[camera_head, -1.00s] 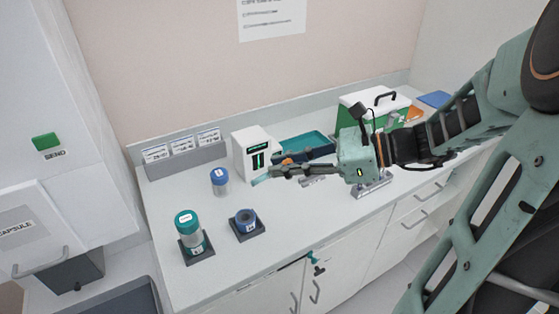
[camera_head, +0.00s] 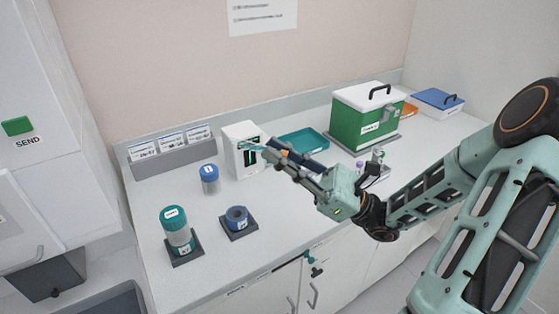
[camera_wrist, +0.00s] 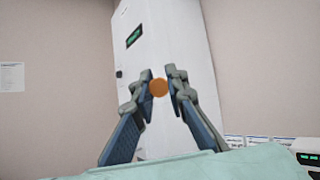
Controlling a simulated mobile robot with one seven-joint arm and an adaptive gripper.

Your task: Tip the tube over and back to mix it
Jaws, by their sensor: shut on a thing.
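My gripper (camera_head: 264,152) reaches left above the counter, in front of the small white device, with its fingers angled up. In the wrist view my gripper (camera_wrist: 159,84) has its fingertips on both sides of a small orange round end, which appears to be the tube (camera_wrist: 159,88) seen end-on. The gripper is shut on it. The rest of the tube is hidden in this view. In the head view I cannot clearly make the tube out from the fingers, so its tilt and its contents cannot be told.
A teal-capped jar (camera_head: 177,231), a blue ring-shaped item (camera_head: 237,219) on a dark base and a blue-capped jar (camera_head: 209,179) stand at left. Behind are the white device (camera_head: 240,165), teal tray (camera_head: 303,139) and green box (camera_head: 361,121). Front-middle counter is clear.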

